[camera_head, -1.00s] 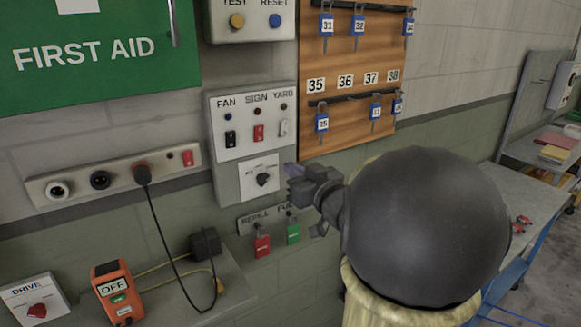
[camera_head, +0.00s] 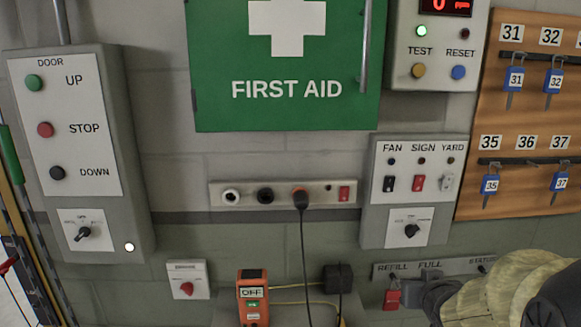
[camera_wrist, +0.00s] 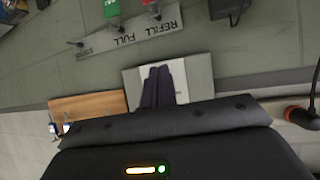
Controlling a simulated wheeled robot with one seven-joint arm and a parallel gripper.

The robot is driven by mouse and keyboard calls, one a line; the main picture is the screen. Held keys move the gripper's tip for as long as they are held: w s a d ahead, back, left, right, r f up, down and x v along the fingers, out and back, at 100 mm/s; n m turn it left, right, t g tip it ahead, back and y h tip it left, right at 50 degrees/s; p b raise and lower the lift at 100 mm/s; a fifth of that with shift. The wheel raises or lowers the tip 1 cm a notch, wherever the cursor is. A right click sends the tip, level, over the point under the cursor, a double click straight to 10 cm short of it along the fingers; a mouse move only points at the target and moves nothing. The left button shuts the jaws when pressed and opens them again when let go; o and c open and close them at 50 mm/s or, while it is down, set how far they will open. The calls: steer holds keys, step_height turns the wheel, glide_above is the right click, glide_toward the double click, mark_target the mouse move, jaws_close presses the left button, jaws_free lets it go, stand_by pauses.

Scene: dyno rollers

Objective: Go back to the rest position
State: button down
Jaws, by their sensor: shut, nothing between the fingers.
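My gripper (camera_wrist: 158,72) shows in the wrist view with its two dark fingers together and nothing between them. The fingers appear in front of the white lower plate of the FAN/SIGN/YARD panel (camera_wrist: 198,78); I cannot tell the gap, and its knob is hidden there. In the head view my arm is at the lower right corner. My gripper (camera_head: 418,294) is partly visible there, by the REFILL/FULL key strip (camera_head: 462,266), in front of part of it. A red tag (camera_head: 391,299) hangs under REFILL.
A DOOR panel (camera_head: 85,150) is at the left, a green first aid box (camera_head: 285,95) at the top. A socket strip (camera_head: 325,194) has a plug with a hanging black cable. An orange OFF device (camera_head: 252,300) stands below. A wooden key board (camera_head: 520,140) is at the right.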

steer(key=s+a+f+n+g+y, duration=0.1)
steer(key=s+a+f+g+y, duration=0.1)
steer(key=s+a+f+g, duration=0.7)
steer(key=s+a+f, duration=0.2)
steer(key=s+a, duration=0.1)
steer(key=s, duration=0.2)
steer(key=shift+s+a+f+n, duration=0.15)
steer(key=shift+a+n, duration=0.15)
stand_by(0.4)
